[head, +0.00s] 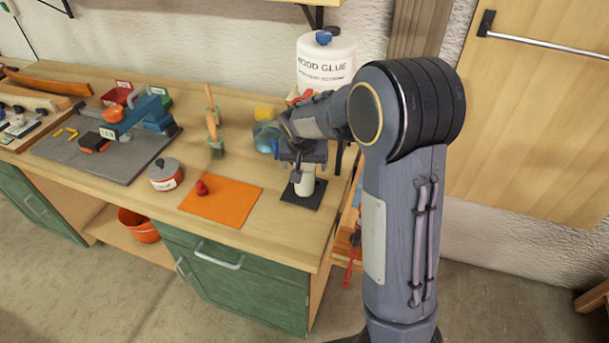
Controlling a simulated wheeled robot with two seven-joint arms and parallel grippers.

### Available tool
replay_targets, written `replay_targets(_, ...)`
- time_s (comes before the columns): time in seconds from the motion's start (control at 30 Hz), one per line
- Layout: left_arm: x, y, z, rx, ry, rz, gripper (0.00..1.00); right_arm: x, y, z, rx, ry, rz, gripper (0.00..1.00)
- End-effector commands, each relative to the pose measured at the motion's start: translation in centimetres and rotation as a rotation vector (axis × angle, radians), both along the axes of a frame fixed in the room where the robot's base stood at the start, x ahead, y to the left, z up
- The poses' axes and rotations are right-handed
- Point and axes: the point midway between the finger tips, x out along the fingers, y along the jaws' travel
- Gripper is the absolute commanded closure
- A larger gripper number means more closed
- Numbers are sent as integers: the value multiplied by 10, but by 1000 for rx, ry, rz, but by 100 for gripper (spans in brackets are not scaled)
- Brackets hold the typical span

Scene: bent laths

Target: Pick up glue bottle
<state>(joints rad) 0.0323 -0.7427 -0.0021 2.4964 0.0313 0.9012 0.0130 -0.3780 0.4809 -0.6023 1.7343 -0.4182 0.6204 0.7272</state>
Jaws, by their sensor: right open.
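A small white bottle (305,184), which looks like the glue bottle, stands upright on a small black mat (290,196) near the front right of the workbench. My right gripper (303,168) points down right over it with its jaws open. The gripper hides the top of the bottle, and I cannot tell whether the fingers touch it. A large white jug labelled WOOD GLUE (326,70) with a blue cap stands at the back, partly behind my right arm. My left gripper is out of view.
A small red object (201,187) lies on an orange mat (228,202) left of the bottle. A grey pot (165,175), brushes (213,130) and a blue tool on a grey board (90,160) stand further left. The bench (270,235) is bare in front of the mats.

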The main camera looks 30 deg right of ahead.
Motion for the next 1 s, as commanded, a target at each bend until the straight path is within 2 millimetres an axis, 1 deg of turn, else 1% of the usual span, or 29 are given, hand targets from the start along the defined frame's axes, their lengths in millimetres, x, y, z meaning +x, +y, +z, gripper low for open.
replay_targets(0.17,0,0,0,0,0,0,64,0,0,0,0,0,0,20)
replay_targets(0.27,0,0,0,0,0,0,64,0,0,0,0,0,0,32)
replay_targets(0.7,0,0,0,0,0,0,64,0,0,0,0,0,0,90)
replay_targets(0.73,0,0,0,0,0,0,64,0,0,1,0,-1,0,92)
replay_targets(0.77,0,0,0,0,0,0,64,0,0,1,0,-1,0,98)
replay_targets(1.0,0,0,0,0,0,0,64,-1,1,2,1,-2,2,98)
